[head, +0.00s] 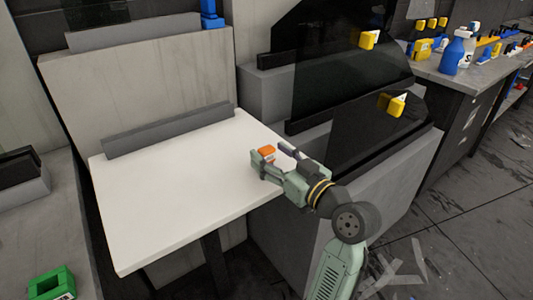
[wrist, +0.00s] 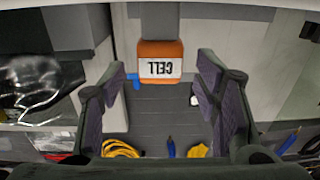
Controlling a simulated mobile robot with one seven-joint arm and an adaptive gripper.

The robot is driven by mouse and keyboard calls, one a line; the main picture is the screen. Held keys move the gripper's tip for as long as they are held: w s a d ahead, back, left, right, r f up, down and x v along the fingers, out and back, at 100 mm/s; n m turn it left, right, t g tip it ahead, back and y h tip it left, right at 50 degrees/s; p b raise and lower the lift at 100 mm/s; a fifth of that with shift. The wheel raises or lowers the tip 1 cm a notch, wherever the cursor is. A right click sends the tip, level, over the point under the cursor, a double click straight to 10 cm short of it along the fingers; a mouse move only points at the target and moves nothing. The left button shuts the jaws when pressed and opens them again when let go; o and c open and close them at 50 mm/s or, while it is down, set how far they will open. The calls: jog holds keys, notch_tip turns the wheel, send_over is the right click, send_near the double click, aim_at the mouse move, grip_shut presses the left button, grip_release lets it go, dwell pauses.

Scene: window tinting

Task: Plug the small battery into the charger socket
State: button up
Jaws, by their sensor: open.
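The small battery (head: 267,152) is an orange block near the right edge of the white table. In the wrist view it is an orange block (wrist: 160,48) with a white label reading CELL, upside down. My gripper (head: 271,151) is at that edge of the table, open, its fingers on either side of the battery. In the wrist view the open fingers (wrist: 161,74) flank the battery with a gap on both sides. A green block with a hollow (head: 52,284) lies at the lower left; I cannot tell whether it is the charger socket.
The white table (head: 150,215) is mostly bare, with a grey bar (head: 168,130) along its back. A workbench with bottles (head: 458,52) is at the far right. Open floor lies at the lower right.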

jog(key=shift+x, duration=1.2)
jog(key=shift+c, duration=0.6)
jog(key=c, duration=1.2)
